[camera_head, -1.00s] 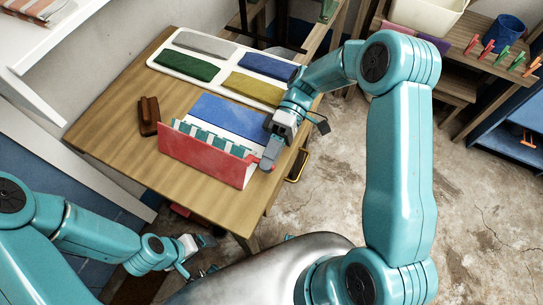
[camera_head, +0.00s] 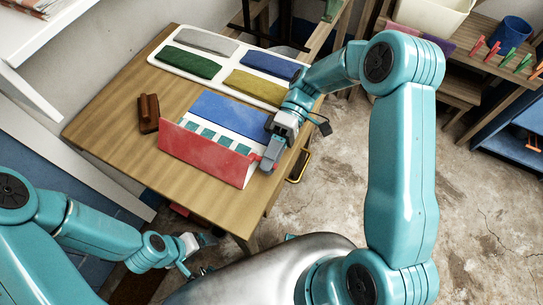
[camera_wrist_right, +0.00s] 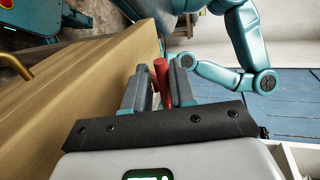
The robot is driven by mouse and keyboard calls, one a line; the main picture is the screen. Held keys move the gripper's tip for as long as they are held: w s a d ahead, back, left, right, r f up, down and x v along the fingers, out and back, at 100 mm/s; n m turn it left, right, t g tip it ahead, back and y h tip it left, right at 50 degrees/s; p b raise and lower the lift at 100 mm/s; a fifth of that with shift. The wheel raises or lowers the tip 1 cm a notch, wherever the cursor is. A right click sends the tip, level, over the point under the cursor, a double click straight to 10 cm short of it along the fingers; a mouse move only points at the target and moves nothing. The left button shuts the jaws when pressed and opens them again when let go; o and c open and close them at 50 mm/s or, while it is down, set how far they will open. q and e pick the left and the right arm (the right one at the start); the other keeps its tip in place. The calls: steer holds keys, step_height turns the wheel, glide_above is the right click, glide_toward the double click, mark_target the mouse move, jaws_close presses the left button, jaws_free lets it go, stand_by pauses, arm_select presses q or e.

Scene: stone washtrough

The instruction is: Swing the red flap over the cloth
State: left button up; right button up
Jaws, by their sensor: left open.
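The red flap (camera_head: 205,156) stands tilted along the near side of a folding board on the table, its outer face toward me. Behind its upper edge lies a white cloth with teal patches (camera_head: 217,136), its nearer part hidden by the flap. The board's blue panel (camera_head: 229,114) lies flat beyond. My right gripper (camera_head: 268,162) is at the flap's right end. In the right wrist view its fingers are closed about a red peg (camera_wrist_right: 161,76), apparently the flap's handle. My left gripper (camera_head: 194,251) is open and empty, low beside the table's near edge.
A white tray (camera_head: 222,62) with grey, green, blue and yellow folded cloths lies at the back of the table. A brown wooden block (camera_head: 149,113) stands left of the board. The left part of the table (camera_head: 107,128) is clear. A side bench holds a blue cup (camera_head: 510,34) and pegs.

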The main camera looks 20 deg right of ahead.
steer(key=shift+o, duration=0.9)
steer(key=shift+a, duration=0.15)
steer(key=shift+w+d, duration=0.1)
steer(key=shift+d, duration=0.1)
steer(key=b+v, duration=0.1)
steer(key=v, duration=1)
steer(key=shift+w+d+r, duration=0.1)
steer(key=shift+w+d, duration=0.15)
steer(key=shift+d, duration=0.05)
